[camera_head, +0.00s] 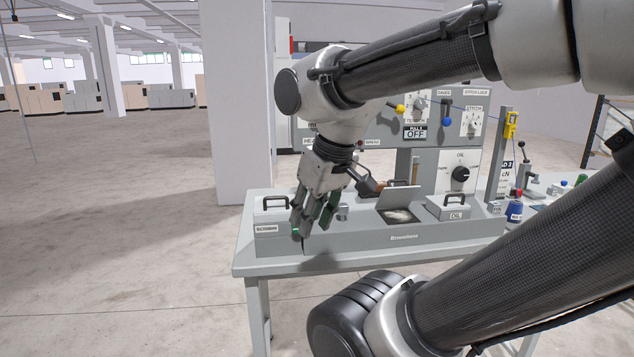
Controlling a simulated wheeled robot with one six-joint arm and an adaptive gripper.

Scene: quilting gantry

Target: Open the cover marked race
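A long grey bed on the table (350,240) carries a row of covers. The middle cover (401,199) stands raised, tilted up behind an open well (397,216) with something pale inside. No mark is legible on it, so I cannot tell if it is the race cover. The left cover (272,216) has a black handle and a small label that seems to read bobbin. My gripper (313,230) points down in front of the bed, left of the raised cover. Its fingers look apart, with nothing seen between them.
Behind the bed stands a grey panel with an oil dial (460,174), a tension dial (416,106) and levers. A side table with a blue spool (515,211) and small parts is at the right. A white pillar (240,110) rises behind left. The floor at left is clear.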

